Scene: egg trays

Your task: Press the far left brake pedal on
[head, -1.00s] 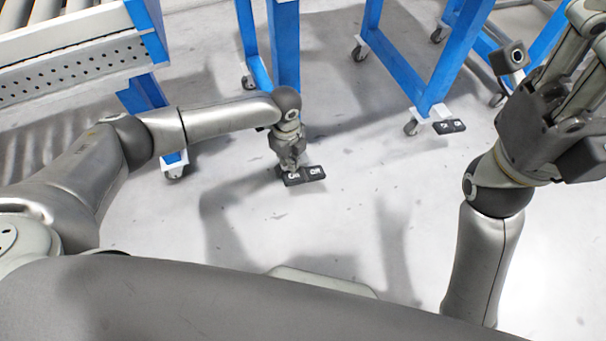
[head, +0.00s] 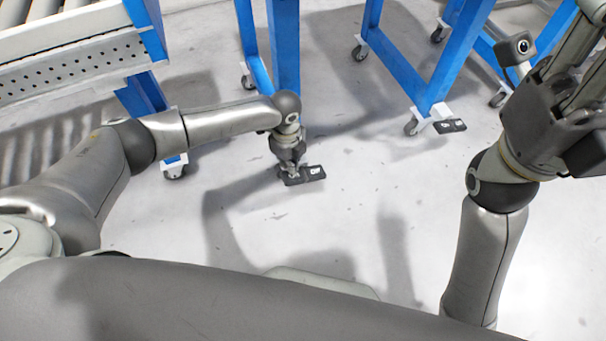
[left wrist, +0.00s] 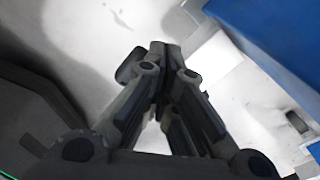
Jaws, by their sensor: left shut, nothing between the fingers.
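A small dark two-part brake pedal (head: 314,173) lies on the floor at the foot of a blue frame in the head view. Its right half bears a white label that looks like "Off". My left gripper (head: 293,168) points down over the left half and largely covers it. It is shut and empty; its tips look to be at the pedal, but I cannot tell whether they press it. In the left wrist view my left gripper (left wrist: 158,48) shows with its fingers together, and the pedal is not clearly seen. My right gripper (head: 570,85) is raised at upper right, fingertips unclear.
A second dark pedal pair (head: 450,126) lies farther right by another blue frame (head: 405,75) on casters. A blue leg (head: 284,45) stands just behind the near pedal. A perforated metal conveyor side (head: 75,70) is at upper left. The floor in front is clear.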

